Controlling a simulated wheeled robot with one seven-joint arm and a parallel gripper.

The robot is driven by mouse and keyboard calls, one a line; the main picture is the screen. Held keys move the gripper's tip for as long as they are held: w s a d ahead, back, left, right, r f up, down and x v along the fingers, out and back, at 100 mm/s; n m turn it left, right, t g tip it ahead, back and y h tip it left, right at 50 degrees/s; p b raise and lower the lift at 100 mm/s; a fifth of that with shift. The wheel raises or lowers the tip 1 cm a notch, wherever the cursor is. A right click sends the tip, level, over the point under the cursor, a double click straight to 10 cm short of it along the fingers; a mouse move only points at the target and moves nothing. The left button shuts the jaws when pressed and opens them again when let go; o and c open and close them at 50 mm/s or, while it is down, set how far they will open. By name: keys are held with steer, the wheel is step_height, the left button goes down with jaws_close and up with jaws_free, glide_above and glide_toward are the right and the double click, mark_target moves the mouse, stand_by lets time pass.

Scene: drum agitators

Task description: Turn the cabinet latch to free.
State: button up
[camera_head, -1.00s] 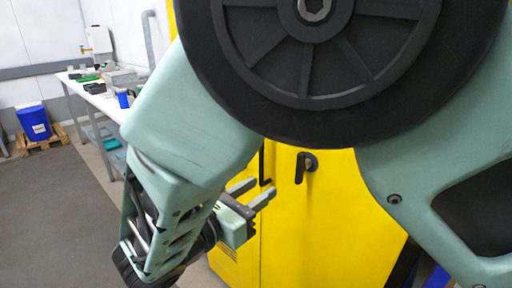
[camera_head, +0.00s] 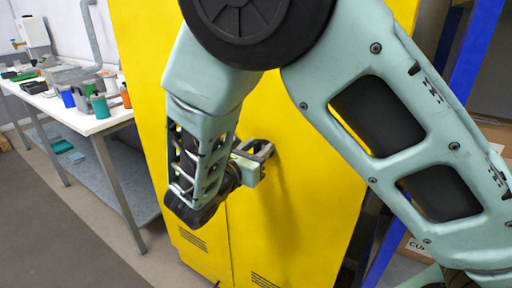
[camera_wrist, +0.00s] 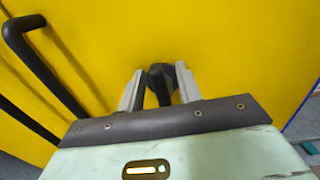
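The yellow cabinet (camera_head: 300,215) fills the middle of the head view. The cabinet latch (camera_wrist: 160,76) is a small black handle on its door, seen in the wrist view. My gripper (camera_head: 267,150) is at the cabinet front, and its two grey fingers (camera_wrist: 159,68) stand apart on either side of the latch. The latch sits between the fingertips, nearer the right finger. Whether either finger touches it is unclear. In the head view the gripper hides the latch, so its turn angle is hard to tell.
A black bar handle (camera_wrist: 45,75) stands on the cabinet left of the latch in the wrist view. A white bench (camera_head: 105,122) with bottles and jars is to the left. A blue upright post (camera_head: 480,40) stands right of the cabinet. Grey floor (camera_head: 60,220) is open at lower left.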

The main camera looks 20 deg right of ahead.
jaws_close()
steer(key=shift+r+p, duration=0.1)
steer(key=shift+p, duration=0.2)
steer(key=n+p, duration=0.2)
steer(key=p, duration=0.2)
steer(key=shift+w+a+r, duration=0.1)
steer(key=shift+w+r, duration=0.1)
steer(key=n+p, duration=0.1)
steer(key=p, duration=0.1)
steer(key=n+p, duration=0.3)
steer(key=p, duration=0.1)
steer(key=shift+w+a+f+n, duration=0.2)
steer(key=shift+w+a+n, duration=0.1)
steer(key=shift+n, duration=0.1)
steer(key=n+p, duration=0.2)
steer(key=n, duration=0.1)
steer(key=f+n+p, duration=0.1)
steer(key=n+p, duration=0.1)
steer(key=n, duration=0.2)
steer(key=f+n+p, duration=0.1)
steer(key=n+p, duration=0.2)
steer(key=n, duration=0.1)
steer(key=shift+w+a+f, duration=0.15)
steer(key=shift+w+a, duration=0.05)
steer(key=shift+w, duration=0.15)
